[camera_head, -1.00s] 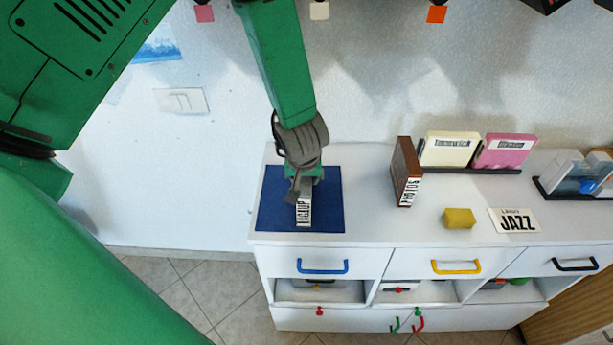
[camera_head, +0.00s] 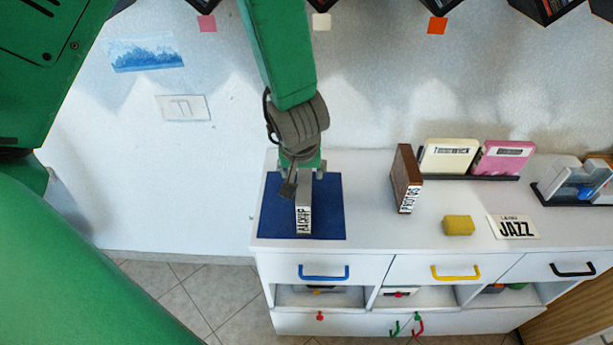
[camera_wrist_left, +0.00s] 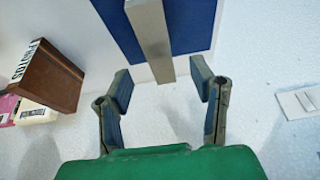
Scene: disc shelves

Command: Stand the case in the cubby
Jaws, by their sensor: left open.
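A narrow grey case with a white "BACKUP" label (camera_head: 304,216) stands upright on the blue mat (camera_head: 331,218) at the left end of the white cabinet. My left gripper (camera_head: 304,184) is just above and behind the case. In the left wrist view the open fingers (camera_wrist_left: 160,88) are empty, and the grey case (camera_wrist_left: 150,42) lies beyond their tips, apart from them. The open cubbies (camera_head: 345,299) are below the drawers at the cabinet's front; their insides are partly hidden. My right gripper is out of view.
A brown "PHOTOS" case (camera_head: 405,178) stands right of the mat. A yellow block (camera_head: 458,225) and a "JAZZ" card (camera_head: 514,227) lie further right. Cream (camera_head: 448,155) and pink (camera_head: 503,157) cases lean in a rack behind. Drawer handles (camera_head: 323,273) stick out in front.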

